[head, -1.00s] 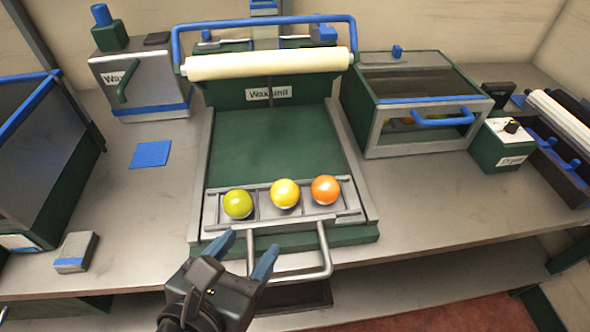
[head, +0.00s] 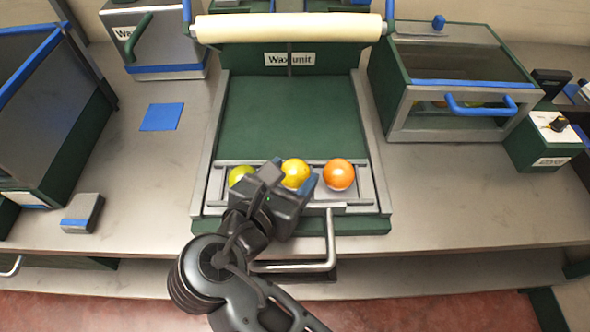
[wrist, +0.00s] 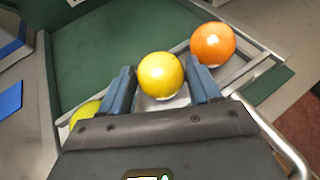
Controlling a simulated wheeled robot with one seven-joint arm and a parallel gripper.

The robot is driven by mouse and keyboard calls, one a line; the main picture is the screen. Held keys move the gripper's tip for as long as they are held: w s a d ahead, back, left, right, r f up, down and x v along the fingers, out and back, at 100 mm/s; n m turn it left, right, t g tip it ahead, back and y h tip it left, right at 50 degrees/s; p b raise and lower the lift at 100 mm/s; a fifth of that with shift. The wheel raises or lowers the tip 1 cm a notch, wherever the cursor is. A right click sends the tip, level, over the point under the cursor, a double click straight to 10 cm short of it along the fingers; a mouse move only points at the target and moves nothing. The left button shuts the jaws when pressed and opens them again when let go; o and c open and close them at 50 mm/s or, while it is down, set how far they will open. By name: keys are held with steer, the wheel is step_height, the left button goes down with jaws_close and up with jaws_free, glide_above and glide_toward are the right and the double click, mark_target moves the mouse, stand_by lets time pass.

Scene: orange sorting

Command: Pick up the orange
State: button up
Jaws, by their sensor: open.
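An orange-coloured fruit (head: 339,174) sits at the right end of a metal tray on the wax unit, and shows at upper right in the wrist view (wrist: 212,44). A yellow fruit (head: 295,173) is in the middle of the tray. A green-yellow fruit (head: 240,175) is at the left end, partly hidden by my gripper. My gripper (wrist: 160,88) is open, its blue fingers on either side of the yellow fruit (wrist: 160,75) in the wrist view. I cannot tell whether they touch it. The orange fruit is outside the right finger.
The wax unit's tray frame (head: 365,185) has a metal handle (head: 331,240) at its front. A cream roller (head: 290,27) spans the back. A glass-fronted box (head: 455,90) stands to the right. The bench is clear between the blue square (head: 160,117) and the wax unit.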

steer(key=shift+w+d+f, duration=0.1)
steer(key=shift+w, duration=0.05)
steer(key=shift+c, duration=0.4)
steer(key=c, duration=0.6)
